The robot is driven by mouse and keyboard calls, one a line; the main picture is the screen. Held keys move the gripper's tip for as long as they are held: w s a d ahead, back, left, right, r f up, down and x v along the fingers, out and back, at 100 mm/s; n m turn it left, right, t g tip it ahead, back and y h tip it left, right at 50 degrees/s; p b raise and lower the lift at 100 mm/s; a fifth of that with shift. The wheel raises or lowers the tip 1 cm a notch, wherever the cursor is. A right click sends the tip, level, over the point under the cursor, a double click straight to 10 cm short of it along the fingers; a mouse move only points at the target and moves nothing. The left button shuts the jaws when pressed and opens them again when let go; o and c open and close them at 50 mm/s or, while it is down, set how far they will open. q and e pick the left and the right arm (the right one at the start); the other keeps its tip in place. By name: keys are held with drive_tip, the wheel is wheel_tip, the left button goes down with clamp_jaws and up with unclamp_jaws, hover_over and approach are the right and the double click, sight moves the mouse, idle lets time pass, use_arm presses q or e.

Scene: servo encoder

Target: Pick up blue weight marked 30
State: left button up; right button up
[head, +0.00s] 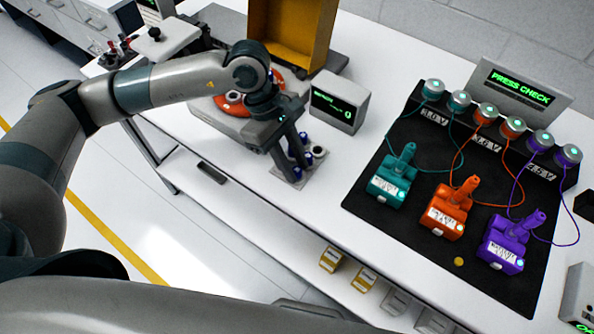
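Small blue weights (307,158) stand in a small grey holder (284,172) near the front edge of the white bench. A weight with a pale top (319,151) stands at the holder's right side. No number can be read on any of them, so I cannot tell which is marked 30. My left gripper (295,158) points down at the holder, its two dark fingers apart among the blue weights. The fingers hide part of the weights, and I cannot tell whether they touch one. My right gripper is not in view.
A small display box (340,101) stands just behind the holder. An orange round plate (230,103) on a grey device and a yellow-brown panel (290,35) are behind my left arm. A black mat (405,235) with teal, orange and purple cabled devices fills the right.

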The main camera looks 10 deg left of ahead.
sight(295, 171)
use_arm(q)
clamp_jaws()
drive_tip(key=shift+r, duration=0.1)
drive_tip(key=shift+r, duration=0.55)
drive_tip(key=r, duration=0.3)
drive_tip(key=shift+s+d+r+p, duration=0.2)
drive_tip(key=shift+s+p, duration=0.15)
drive_tip(key=shift+p, duration=0.05)
drive_tip(key=s+d+r+p, duration=0.1)
drive_tip(key=s+d+r, duration=0.3)
drive_tip(key=s, duration=0.6)
wheel_tip(295, 171, up, 2)
drive_tip(key=shift+d+r, duration=0.15)
drive_tip(key=shift+r, duration=0.05)
